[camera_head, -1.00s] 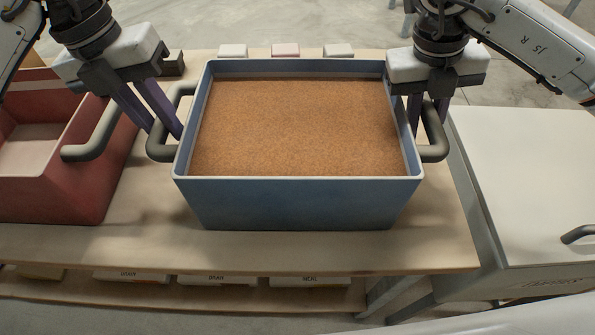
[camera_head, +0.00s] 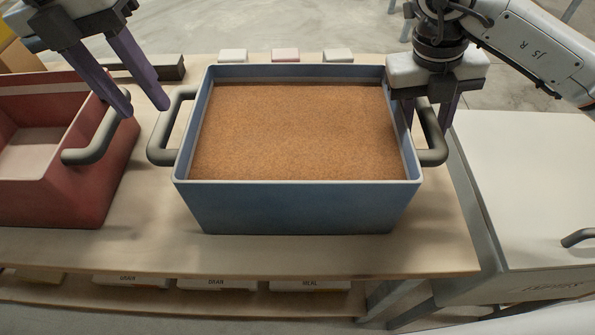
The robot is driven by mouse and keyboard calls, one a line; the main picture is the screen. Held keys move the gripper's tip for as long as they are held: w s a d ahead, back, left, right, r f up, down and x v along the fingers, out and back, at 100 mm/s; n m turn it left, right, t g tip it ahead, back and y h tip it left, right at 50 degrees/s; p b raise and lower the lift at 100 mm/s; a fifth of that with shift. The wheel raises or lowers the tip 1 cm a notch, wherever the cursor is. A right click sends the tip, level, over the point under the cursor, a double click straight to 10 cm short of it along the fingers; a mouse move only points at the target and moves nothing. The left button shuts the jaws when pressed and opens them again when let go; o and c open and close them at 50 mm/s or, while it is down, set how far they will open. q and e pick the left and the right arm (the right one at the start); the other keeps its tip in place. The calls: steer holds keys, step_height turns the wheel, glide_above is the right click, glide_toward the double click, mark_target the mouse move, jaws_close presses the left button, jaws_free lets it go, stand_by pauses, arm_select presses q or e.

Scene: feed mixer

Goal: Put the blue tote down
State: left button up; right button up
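The blue tote (camera_head: 300,207), filled with brown grainy feed (camera_head: 295,130), sits level on the wooden table. It has a dark handle at each side. My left gripper (camera_head: 144,106) is open and empty, up and left of the tote's left handle (camera_head: 160,135) and apart from it, near the red tote's right handle. My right gripper (camera_head: 428,112) is at the tote's right handle (camera_head: 434,145), its fingers spread to either side of the handle's upper part. Its fingertips are partly hidden behind the handle and the tote wall.
A red tote (camera_head: 80,190) stands close by on the left, its handle (camera_head: 95,145) facing the blue tote. A pale lidded box (camera_head: 530,180) stands right of the table (camera_head: 240,252). Several small blocks line the table's back edge. Labelled packs lie on the shelf below.

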step_height(320, 180, up, 12)
steer(key=a, duration=0.2)
steer(key=shift+a, duration=0.2)
steer(key=shift+w+f, duration=0.1)
stand_by(0.6)
